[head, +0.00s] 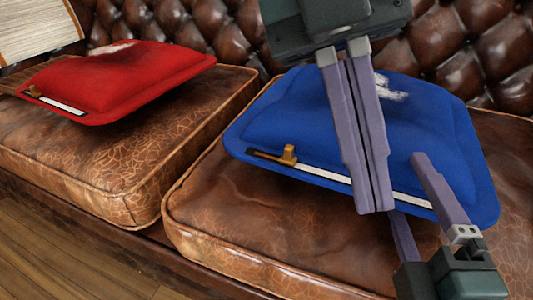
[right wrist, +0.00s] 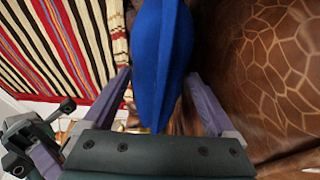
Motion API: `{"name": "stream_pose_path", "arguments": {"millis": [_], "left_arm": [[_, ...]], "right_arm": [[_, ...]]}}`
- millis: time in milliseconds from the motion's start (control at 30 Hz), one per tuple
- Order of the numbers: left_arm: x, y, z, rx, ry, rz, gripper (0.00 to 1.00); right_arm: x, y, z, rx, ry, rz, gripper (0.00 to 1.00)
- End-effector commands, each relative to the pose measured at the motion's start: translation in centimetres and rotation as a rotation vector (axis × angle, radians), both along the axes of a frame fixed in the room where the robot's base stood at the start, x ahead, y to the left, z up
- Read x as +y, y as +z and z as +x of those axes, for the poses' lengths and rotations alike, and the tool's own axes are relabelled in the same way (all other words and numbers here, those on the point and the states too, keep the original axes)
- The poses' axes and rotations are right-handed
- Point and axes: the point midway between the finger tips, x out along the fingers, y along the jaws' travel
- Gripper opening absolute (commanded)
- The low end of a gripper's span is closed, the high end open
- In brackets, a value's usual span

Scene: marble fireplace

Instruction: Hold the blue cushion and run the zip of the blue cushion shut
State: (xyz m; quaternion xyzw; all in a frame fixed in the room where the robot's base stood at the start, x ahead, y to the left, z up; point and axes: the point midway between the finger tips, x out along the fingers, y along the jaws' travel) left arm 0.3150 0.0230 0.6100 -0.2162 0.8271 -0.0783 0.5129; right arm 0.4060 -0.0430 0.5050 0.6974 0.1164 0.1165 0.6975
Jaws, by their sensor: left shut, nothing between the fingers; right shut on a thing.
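The blue cushion (head: 290,115) lies on the right brown seat pad, a pale worn patch near its back. Its zip (head: 325,176) runs along the front edge: a gold slider (head: 288,154) near the left end, a short dark stretch left of it, a white strip to its right. My left gripper (head: 376,211) reaches down from the top, fingers shut together and empty, in front of the strip and right of the slider. My right gripper (head: 404,186) is shut on the cushion's front right part, which shows between its fingers in the right wrist view (right wrist: 160,60). My left fingers hide part of the strip.
A red cushion (head: 125,80) with a similar slider and strip lies on the left seat pad (head: 130,180). A tufted brown leather backrest (head: 215,30) stands behind. A striped textile (right wrist: 60,45) shows in the right wrist view. Wooden floor (head: 60,255) is clear at front left.

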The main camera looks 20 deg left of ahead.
Motion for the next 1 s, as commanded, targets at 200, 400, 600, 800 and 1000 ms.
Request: {"name": "stream_pose_path", "arguments": {"millis": [200,400,600,800,1000], "left_arm": [[-5.6,2.9,-6.7,0.494,0.179,-0.469,0.00],[-6.0,7.4,-6.8,0.942,0.453,-0.826,0.00],[-2.0,8.5,-3.1,1.377,0.803,-1.105,0.00],[4.9,4.5,0.1,1.790,1.205,-1.303,0.00],[12.1,-2.1,0.0,2.143,1.592,-1.416,0.00]], "right_arm": [[0.0,0.0,0.0,-0.001,0.000,0.000,0.00],[0.0,0.0,0.0,-0.001,0.000,0.000,0.00],[0.0,0.0,0.0,-0.001,-0.001,0.000,0.00],[0.0,0.0,0.0,-0.001,-0.001,0.000,0.00],[0.0,0.0,0.0,-0.001,0.000,0.000,0.00]]}}
